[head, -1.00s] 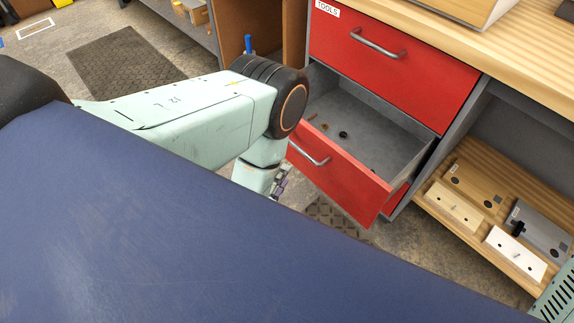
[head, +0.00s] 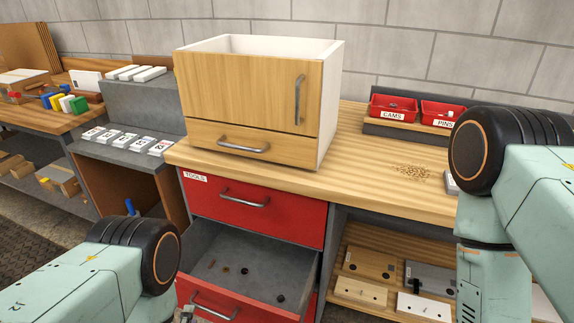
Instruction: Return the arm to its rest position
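My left arm (head: 95,280) comes in at the lower left, its black joint in front of the left side of the open drawer. Only a small part of my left gripper (head: 186,314) shows at the bottom edge, close to the handle of the open red drawer (head: 213,305). Its fingers are cut off or hidden, so I cannot tell whether it is open or touches the handle. My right arm (head: 535,220) stands at the right edge, its gripper out of view.
The open drawer (head: 290,262) holds several small dark parts. Above it is a shut red drawer (head: 255,215) marked TOOLS. A wooden cabinet (head: 240,90) and red bins (head: 393,106) stand on the worktop (head: 365,165). Boards (head: 372,264) lie on the shelf below.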

